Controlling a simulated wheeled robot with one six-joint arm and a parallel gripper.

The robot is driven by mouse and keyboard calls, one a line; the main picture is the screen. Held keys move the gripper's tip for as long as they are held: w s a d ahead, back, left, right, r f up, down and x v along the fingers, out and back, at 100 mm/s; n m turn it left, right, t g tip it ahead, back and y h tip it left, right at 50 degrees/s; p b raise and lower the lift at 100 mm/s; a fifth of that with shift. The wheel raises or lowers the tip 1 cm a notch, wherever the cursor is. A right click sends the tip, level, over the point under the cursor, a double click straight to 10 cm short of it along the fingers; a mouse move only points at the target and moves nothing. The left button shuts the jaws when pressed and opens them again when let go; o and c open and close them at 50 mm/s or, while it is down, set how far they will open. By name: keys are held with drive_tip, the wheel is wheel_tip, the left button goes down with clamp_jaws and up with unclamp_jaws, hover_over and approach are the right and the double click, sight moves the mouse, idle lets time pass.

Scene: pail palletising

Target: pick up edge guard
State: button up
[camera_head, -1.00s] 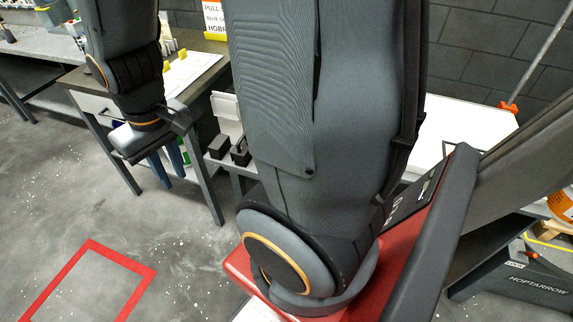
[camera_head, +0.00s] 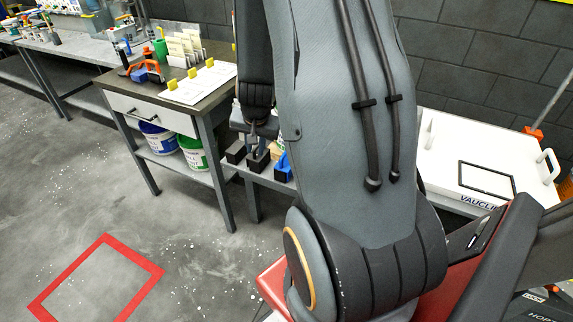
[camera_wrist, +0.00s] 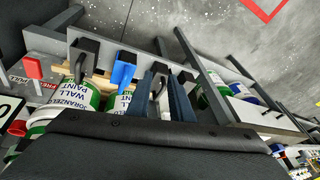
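Several small blocks with upright parts stand in a row on a low grey bench; I cannot tell for certain which is the edge guard. In the head view, one black block (camera_head: 236,152) is at left, another black block (camera_head: 258,161) is below my gripper (camera_head: 256,132), and a blue piece (camera_head: 284,166) is at right. In the wrist view, my gripper (camera_wrist: 163,98) has its two dark fingers apart, with a black block (camera_wrist: 160,68) and its grey upright part between them. Contact is not clear. The blue piece (camera_wrist: 123,72) stands just left of the fingers.
Paint pails (camera_head: 156,138) stand on the shelf under a drawer table (camera_head: 120,103). In the wrist view, more pails (camera_wrist: 82,96) are close to the row. A white case (camera_head: 470,160) lies at right. A red floor outline (camera_head: 50,285) is at lower left, with clear floor around it.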

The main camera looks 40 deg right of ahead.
sight(283, 156)
drive_tip(key=shift+w+d+f+m+h+p, duration=0.25)
drive_tip(key=shift+d+f+m, duration=0.4)
drive_tip(key=shift+d+f, duration=1.45)
drive_tip(key=shift+w+d+f+m+h+p, duration=0.1)
drive_tip(key=shift+w+d+f+m+h, duration=0.4)
drive_tip(key=shift+d+f, duration=1.55)
drive_tip(key=shift+w+d+f+m+h+p, duration=0.15)
drive_tip(key=shift+d+f+m, duration=0.6)
drive_tip(key=shift+d+f, duration=1.35)
drive_tip(key=shift+a+f, duration=0.1)
drive_tip(key=shift+a, duration=0.05)
clamp_jaws()
